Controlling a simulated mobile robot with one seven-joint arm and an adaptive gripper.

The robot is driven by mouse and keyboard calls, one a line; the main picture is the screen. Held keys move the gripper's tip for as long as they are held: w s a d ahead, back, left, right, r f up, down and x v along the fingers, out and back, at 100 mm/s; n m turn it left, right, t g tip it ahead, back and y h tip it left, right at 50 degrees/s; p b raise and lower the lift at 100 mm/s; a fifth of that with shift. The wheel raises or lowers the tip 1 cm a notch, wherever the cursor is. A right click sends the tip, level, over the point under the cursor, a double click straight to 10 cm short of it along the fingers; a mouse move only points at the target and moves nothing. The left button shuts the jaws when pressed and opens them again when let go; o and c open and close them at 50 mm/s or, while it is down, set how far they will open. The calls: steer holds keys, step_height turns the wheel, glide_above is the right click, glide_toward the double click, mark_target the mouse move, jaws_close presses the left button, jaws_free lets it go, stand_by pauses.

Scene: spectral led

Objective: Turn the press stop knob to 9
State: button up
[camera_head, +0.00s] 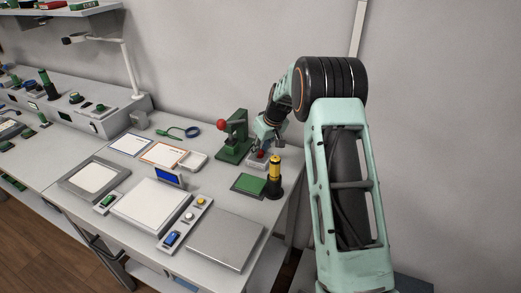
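A green bench press (235,145) with a red ball on its lever stands toward the back right of the bench. A small grey box with a red knob or button (260,155) sits just right of the press. I cannot tell whether this red part is the press stop knob, and no numbers are readable. My gripper (266,147) points down right above or beside the red part, close to the right side of the press. Its fingertips are small and partly merged with the box, so contact and opening are unclear.
A black and yellow cylinder (274,177) and a green pad (248,185) stand in front of the box. A grey plate (225,240) lies at the front right. A small display (169,177), papers and a lamp (130,70) are further left. The wall is close behind.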

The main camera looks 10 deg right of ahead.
jaws_close()
steer(key=m+h, duration=0.1)
steer(key=m, duration=0.1)
steer(key=m+b, duration=0.1)
steer(key=m, duration=0.1)
steer(key=shift+a+m+t+h, duration=0.2)
steer(key=shift+m+t+h, duration=0.1)
steer(key=shift+h, duration=0.1)
steer(key=m+h, duration=0.1)
steer(key=m, duration=0.1)
steer(key=m+h, duration=0.1)
steer(key=m, duration=0.2)
steer(key=shift+m, duration=0.3)
steer(key=o, duration=0.6)
jaws_free()
